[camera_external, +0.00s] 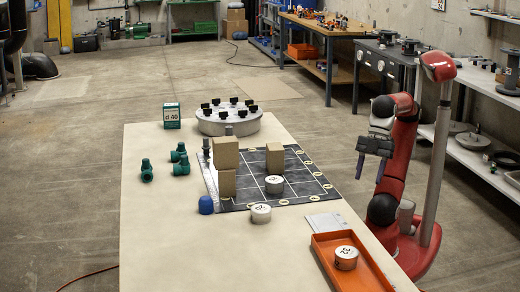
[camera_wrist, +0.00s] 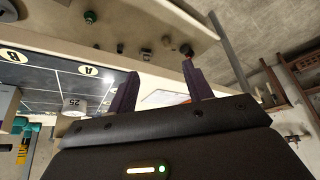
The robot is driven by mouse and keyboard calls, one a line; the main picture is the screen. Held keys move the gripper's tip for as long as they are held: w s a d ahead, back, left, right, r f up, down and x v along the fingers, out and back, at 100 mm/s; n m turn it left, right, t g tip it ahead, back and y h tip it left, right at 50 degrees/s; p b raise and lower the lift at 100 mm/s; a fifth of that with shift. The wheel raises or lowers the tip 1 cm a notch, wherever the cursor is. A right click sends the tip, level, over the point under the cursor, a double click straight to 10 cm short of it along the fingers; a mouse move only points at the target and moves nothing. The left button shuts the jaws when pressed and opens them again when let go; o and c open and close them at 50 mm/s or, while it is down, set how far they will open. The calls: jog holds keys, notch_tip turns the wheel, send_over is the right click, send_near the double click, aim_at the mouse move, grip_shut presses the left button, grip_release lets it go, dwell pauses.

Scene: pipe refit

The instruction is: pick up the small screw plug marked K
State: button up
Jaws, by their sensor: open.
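No letter K is readable, so I cannot tell which piece is the plug marked K. Several small green plug-like pieces (camera_external: 180,160) stand on the left of the table in the external view. A blue knob-like piece (camera_external: 206,205) stands by the grid board's near left corner. My gripper (camera_external: 371,172) is raised at the table's right side, apart from all of these. In the wrist view, my gripper (camera_wrist: 162,70) shows two dark fingers spread wide with nothing between them. A small green piece (camera_wrist: 90,17) and small dark pieces (camera_wrist: 145,53) lie beyond the fingers.
A dark grid board (camera_external: 295,189) holds tan blocks (camera_external: 225,153) and a white marked disc (camera_external: 274,184). Another disc (camera_external: 261,213) sits at its near edge. An orange tray (camera_external: 325,255) holds one more. A round grey carousel (camera_external: 229,123) stands behind. The table's near left is clear.

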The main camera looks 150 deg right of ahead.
notch_tip(320, 180, up, 9)
jog(key=w+d+r+m+h, duration=0.15)
jog(key=w+d, duration=0.25)
jog(key=d, duration=0.5)
jog(key=w+d+r+m+h, duration=0.1)
jog(key=w+d+r+m, duration=0.2)
jog(key=d, duration=0.6)
jog(key=w+d+m+h, duration=0.1)
jog(key=w+d+m, duration=0.2)
jog(key=w+d, duration=0.45)
jog(key=m+g+h+b, duration=0.2)
jog(key=m+g+h, duration=0.1)
jog(key=m, duration=0.3)
send_over(206, 147)
jog(key=s+a, duration=0.2)
jog(key=a, duration=0.1)
jog(key=shift+s+f, duration=0.15)
jog(key=shift+f, duration=4.9)
jog(key=shift+y, duration=0.25)
jog(key=x, duration=0.7)
jog(key=shift+f, duration=0.3)
jog(key=c, duration=0.9)
